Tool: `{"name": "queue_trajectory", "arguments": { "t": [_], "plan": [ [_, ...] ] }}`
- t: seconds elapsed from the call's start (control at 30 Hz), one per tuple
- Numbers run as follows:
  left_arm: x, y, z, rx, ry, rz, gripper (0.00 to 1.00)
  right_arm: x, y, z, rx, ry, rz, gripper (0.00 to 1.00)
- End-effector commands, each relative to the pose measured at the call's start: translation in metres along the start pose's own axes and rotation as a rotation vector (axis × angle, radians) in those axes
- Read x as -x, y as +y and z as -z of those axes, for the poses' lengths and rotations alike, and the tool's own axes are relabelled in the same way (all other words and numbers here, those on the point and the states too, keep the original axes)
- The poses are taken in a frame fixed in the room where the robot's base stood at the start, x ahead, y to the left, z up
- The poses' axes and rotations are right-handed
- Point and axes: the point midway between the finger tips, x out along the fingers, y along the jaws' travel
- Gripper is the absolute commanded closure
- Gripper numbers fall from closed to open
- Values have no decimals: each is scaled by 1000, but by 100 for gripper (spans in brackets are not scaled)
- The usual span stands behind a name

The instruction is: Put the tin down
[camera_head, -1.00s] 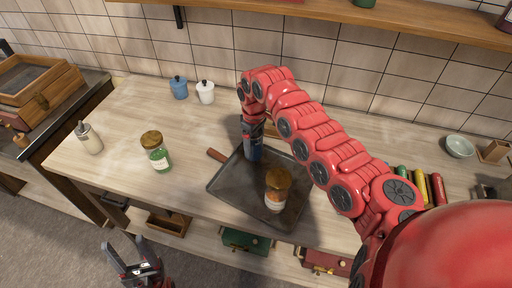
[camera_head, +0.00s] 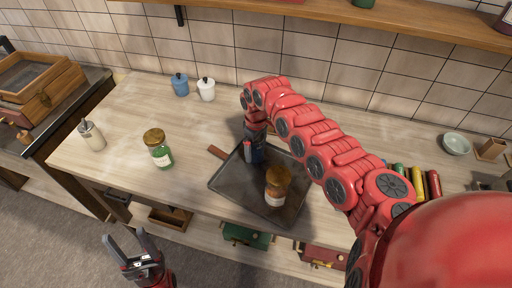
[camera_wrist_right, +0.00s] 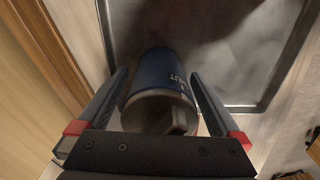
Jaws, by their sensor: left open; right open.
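The blue tin (camera_head: 258,153) is at the back of a dark tray (camera_head: 230,187) in the head view, partly hidden by my right gripper (camera_head: 257,147). In the right wrist view the tin (camera_wrist_right: 155,90) lies between the two spread fingers of my right gripper (camera_wrist_right: 157,80), with its round metal end toward the camera. The fingers are open on either side of it. The tin appears to rest on the tray, but its base contact is hidden. My left gripper (camera_head: 136,246) is open and empty, low in front of the counter.
A brown-lidded jar (camera_head: 277,186) stands on the tray near the tin. A green jar (camera_head: 158,149), a white bottle (camera_head: 91,135) and two small pots (camera_head: 206,89) stand on the counter (camera_head: 120,115). A bowl (camera_head: 456,144) is far right. The counter's left part has free room.

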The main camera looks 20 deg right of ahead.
Motion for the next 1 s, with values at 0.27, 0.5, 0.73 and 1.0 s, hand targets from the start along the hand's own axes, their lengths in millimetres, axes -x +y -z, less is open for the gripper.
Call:
{"name": "queue_trajectory", "arguments": {
  "t": [0.27,0.5,0.73,1.0],
  "plan": [
    [11,0,-2,0,0,0,38,27,2,1,-2,5,-5,0],
    [31,2,-5,0,0,0,38,81,1,2,0,4,-5,0],
    [36,2,-6,0,0,0,38,116,1,1,-1,2,-3,0],
    [36,2,-6,0,0,0,38,123,0,0,1,-1,0,0]
  ]
}}
